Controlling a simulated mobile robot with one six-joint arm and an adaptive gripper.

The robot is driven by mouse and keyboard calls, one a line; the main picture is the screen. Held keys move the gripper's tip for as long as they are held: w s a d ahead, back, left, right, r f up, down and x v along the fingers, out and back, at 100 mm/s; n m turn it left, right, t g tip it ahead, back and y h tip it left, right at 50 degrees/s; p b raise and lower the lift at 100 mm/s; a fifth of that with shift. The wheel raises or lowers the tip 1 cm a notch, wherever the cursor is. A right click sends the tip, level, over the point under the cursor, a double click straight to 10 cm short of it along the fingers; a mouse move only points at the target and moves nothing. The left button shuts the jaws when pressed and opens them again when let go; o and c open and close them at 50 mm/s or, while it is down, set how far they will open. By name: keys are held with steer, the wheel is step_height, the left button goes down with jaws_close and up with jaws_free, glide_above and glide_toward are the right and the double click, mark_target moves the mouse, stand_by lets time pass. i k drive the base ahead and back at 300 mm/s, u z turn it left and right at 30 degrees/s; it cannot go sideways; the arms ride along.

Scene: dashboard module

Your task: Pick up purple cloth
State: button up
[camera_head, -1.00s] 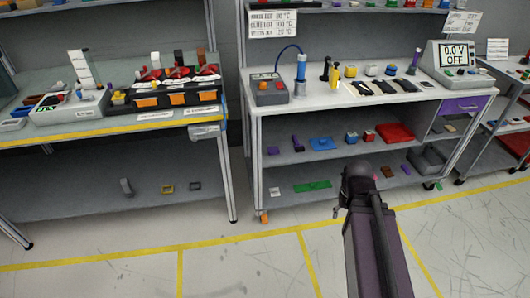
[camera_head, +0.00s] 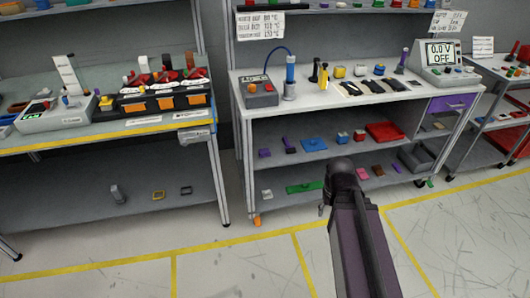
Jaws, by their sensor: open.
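No purple piece is clearly a cloth at this size. In the head view, a small purple piece (camera_head: 264,153) lies at the left end of the middle shelf of the centre bench. A longer purple object (camera_head: 289,147) lies just right of it.
The centre bench (camera_head: 310,102) carries a grey meter box, a blue cylinder and black strips. A purple drawer (camera_head: 452,103) sits at its right. Red (camera_head: 385,132) and blue (camera_head: 313,144) items share the middle shelf. A left bench and a right cart flank it. The floor in front is clear.

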mark_target(263, 152)
steer(key=i, duration=0.95)
